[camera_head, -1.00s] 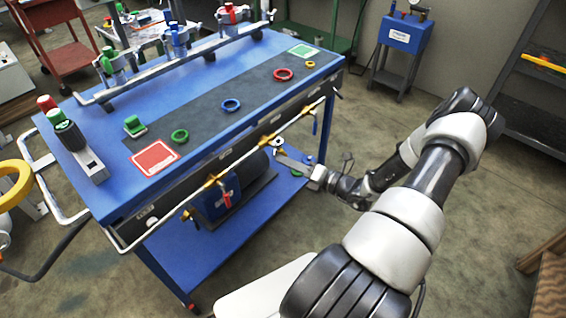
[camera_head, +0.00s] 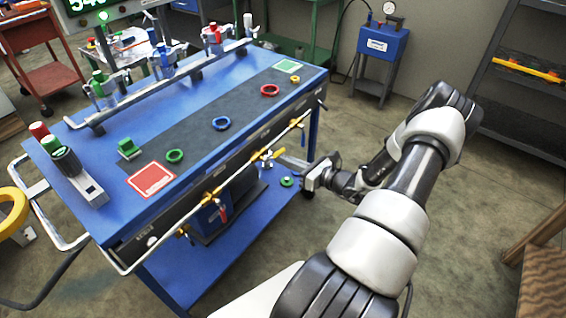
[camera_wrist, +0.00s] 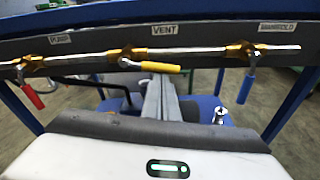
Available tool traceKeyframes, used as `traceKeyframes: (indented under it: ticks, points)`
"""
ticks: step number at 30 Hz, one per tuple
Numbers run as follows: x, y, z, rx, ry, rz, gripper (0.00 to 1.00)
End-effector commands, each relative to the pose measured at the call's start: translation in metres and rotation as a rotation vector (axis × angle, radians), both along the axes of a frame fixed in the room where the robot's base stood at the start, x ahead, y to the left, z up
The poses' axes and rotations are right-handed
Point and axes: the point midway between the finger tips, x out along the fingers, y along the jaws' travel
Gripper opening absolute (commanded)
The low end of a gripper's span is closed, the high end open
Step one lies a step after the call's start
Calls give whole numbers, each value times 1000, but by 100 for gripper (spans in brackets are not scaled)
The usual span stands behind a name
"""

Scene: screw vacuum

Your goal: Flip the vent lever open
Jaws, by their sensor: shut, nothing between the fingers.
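The vent lever (camera_wrist: 160,67) has a yellow handle and sits under the VENT label (camera_wrist: 164,29) in the wrist view. Its handle points right, nearly parallel to the pipe and just below it. It also shows small in the head view (camera_head: 273,155) at the cart's front edge. My gripper (camera_wrist: 160,82) is shut and empty, its grey fingers together. The fingertips appear right under the yellow handle in the wrist view; whether they touch it I cannot tell. In the head view my gripper (camera_head: 287,161) is in front of the pipe, right beside the lever.
A red lever (camera_wrist: 33,95) hangs left of the vent lever and a blue lever (camera_wrist: 246,88) hangs right, both on the same pipe (camera_wrist: 188,51). The blue cart's lower shelf (camera_head: 183,262) lies below. Open floor (camera_head: 350,125) lies right of the cart.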

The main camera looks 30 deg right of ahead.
Motion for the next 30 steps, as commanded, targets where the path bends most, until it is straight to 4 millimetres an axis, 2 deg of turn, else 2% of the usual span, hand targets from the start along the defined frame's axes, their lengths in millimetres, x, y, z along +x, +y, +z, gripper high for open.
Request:
traceKeyframes:
  ticks: [9, 30]
  points:
    - [2, -3, 10, 3, -1, 0, 0]
    - [2, -4, 12, 5, -5, -1, 0]
